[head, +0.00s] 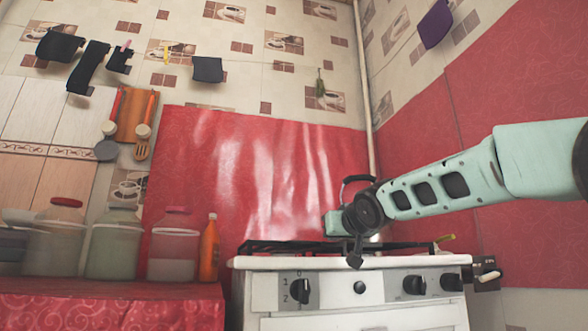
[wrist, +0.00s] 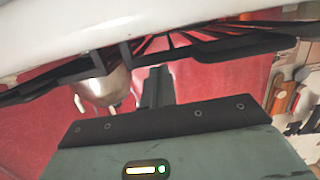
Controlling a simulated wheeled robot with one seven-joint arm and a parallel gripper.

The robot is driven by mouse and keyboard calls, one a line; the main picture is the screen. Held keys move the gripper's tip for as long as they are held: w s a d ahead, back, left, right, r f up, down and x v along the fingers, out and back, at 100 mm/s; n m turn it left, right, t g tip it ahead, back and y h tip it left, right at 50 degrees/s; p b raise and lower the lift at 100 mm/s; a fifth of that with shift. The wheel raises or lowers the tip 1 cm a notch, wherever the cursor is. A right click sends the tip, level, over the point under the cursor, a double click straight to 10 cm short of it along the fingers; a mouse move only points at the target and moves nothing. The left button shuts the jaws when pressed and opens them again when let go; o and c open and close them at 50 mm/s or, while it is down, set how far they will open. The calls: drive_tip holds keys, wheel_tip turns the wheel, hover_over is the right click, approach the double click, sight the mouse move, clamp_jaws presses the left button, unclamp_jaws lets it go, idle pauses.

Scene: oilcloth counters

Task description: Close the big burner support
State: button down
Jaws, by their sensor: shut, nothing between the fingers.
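The stove's black burner support (head: 290,246) lies along the top of the white stove (head: 360,262) in the head view; in the wrist view its radiating bars (wrist: 170,42) show below the white stove edge, as that picture is upside down. The bars look low over the stove, but I cannot tell the exact angle or which support is the big one. My gripper (wrist: 156,74) is shut and empty, pointing toward the red wall close to the support. I cannot tell whether it touches.
A shiny metal vessel (wrist: 105,86) sits by the support in the wrist view. Knobs (head: 414,285) line the stove front. At left, jars (head: 113,245) and an orange bottle (head: 209,250) stand on a red-covered counter (head: 110,305). Red oilcloth (head: 240,180) covers the wall behind.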

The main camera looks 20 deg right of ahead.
drive_tip(key=shift+f+b, duration=0.6)
drive_tip(key=shift+f, duration=0.7)
drive_tip(key=shift+a, duration=0.1)
drive_tip(key=shift+r, duration=0.1)
wheel_tip(320, 180, up, 6)
drive_tip(key=p, duration=0.4)
drive_tip(key=shift+s+p, duration=0.1)
drive_tip(key=shift+p, duration=0.3)
drive_tip(key=s+f+b, duration=0.3)
drive_tip(key=s, duration=0.6)
drive_tip(key=shift+s, duration=0.35)
